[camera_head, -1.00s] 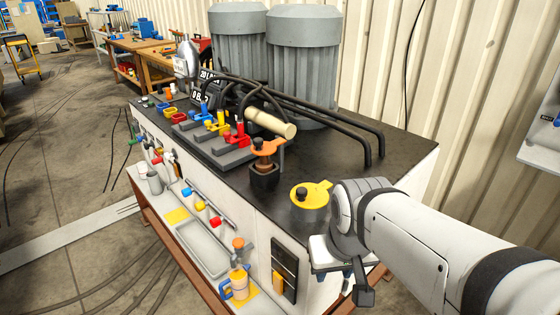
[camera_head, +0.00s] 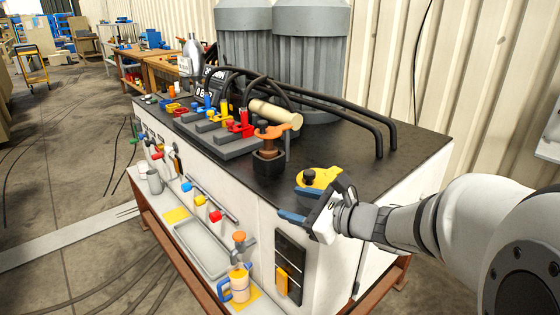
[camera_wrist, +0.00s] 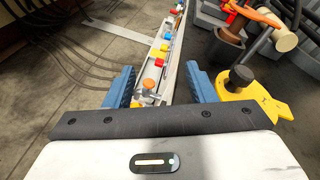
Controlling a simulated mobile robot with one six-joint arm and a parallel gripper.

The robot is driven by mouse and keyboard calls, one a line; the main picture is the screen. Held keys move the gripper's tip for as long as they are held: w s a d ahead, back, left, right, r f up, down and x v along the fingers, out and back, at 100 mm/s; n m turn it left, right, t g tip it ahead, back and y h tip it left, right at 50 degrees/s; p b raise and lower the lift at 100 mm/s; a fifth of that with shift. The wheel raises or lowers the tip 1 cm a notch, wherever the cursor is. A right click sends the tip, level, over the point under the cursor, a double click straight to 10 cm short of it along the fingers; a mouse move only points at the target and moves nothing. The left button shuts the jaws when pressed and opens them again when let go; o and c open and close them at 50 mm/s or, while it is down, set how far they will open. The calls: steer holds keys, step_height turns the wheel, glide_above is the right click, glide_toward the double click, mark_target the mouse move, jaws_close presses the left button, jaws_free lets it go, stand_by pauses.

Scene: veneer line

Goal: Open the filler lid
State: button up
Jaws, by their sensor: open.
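The filler lid (camera_head: 322,178) is a yellow disc with a pointed tab, lying flat on the black top of the machine near its front right corner. A black knob (camera_head: 309,175) stands on it. In the wrist view the yellow lid (camera_wrist: 262,100) and its dark knob (camera_wrist: 240,76) are at the right, just outside the right finger. My gripper (camera_head: 298,204) is open and empty, its blue fingers near the lid on the front side. In the wrist view the open fingers of my gripper (camera_wrist: 162,88) have the machine's front ledge beyond the gap. The filler neck is mostly hidden.
An orange-handled valve (camera_head: 270,135) in a black block stands left of the lid. Coloured levers (camera_head: 222,117) and black hoses (camera_head: 320,95) lie behind. The right part of the black top (camera_head: 405,160) is clear.

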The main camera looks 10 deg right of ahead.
mark_target(313, 177)
steer(key=w+d+m+t+h, duration=0.1)
steer(key=d+m, duration=0.1)
steer(key=w+d+m+t+h+b, duration=0.1)
steer(key=w+d+m+t, duration=0.1)
steer(key=d+m, duration=0.1)
steer(key=w+d+m+t+h, duration=0.1)
steer(key=d+m+t, duration=0.1)
steer(key=shift+w+d+f+m+b, duration=0.15)
steer(key=shift+w+d+m+b, duration=0.15)
steer(key=shift+w+b, duration=0.1)
steer(key=shift+w, duration=0.3)
steer(key=x, duration=0.7)
steer(key=shift+w, duration=0.15)
